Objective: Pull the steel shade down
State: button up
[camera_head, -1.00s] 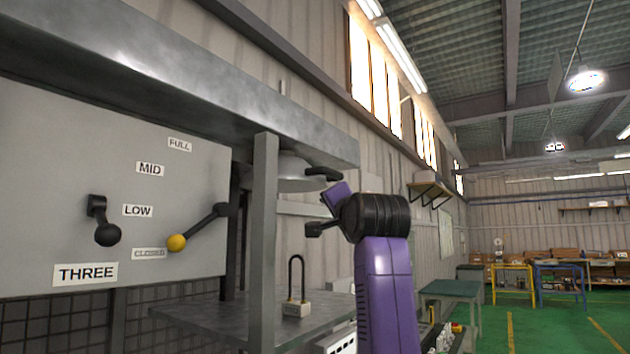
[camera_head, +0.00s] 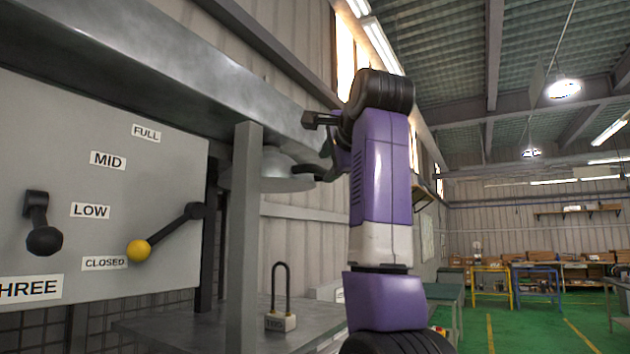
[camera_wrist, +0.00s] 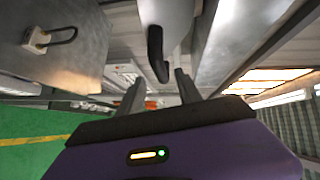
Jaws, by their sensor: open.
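The steel shade (camera_head: 268,170) is a pale round dome under the overhead beam in the head view. Its black curved handle (camera_head: 308,173) sticks out to the right. In the wrist view the shade (camera_wrist: 178,22) is at the top, with the black handle (camera_wrist: 156,50) hanging from it. My gripper (camera_wrist: 159,80) is open, its two grey fingers on either side of the handle's near end in the picture. I cannot tell if they touch it. In the head view my arm is beside the handle and the fingertips are mostly hidden.
The overhead beam (camera_head: 170,75) runs close above the shade. A grey post (camera_head: 243,240) stands left of it. Below is a metal table (camera_head: 160,330) with a padlock-like block (camera_head: 281,318). A lever panel (camera_head: 100,170) is at left. Open floor lies right.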

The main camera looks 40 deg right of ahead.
aim_at(324, 169)
jog(key=p+x, duration=0.3)
jog(key=x, duration=0.4)
jog(key=shift+r, duration=0.1)
jog(key=shift+x, duration=0.75)
jog(key=shift+c, duration=0.3)
grip_shut()
dwell(0.4)
